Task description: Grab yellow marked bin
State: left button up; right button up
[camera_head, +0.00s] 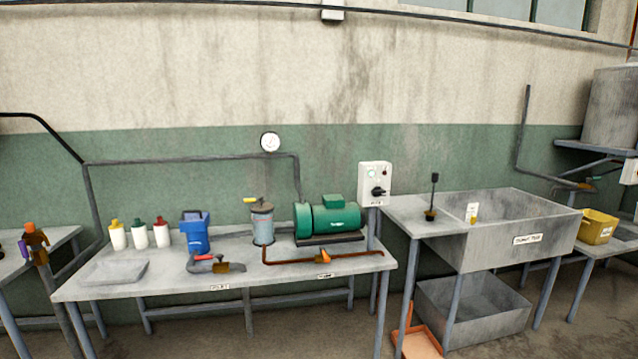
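A yellow bin (597,227) sits on a grey table (628,243) at the far right, just beyond the sink. It looks upright and open at the top, with a small dark mark on its front that is too small to read.
A grey sink (490,240) stands left of the bin. The middle workbench (165,285) holds a green motor (335,218), a blue container (195,235), several bottles and pipe fittings. An orange dustpan-like object (418,343) is on the floor below the sink.

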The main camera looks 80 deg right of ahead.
aim_at(596, 229)
jog(key=z, duration=4.6)
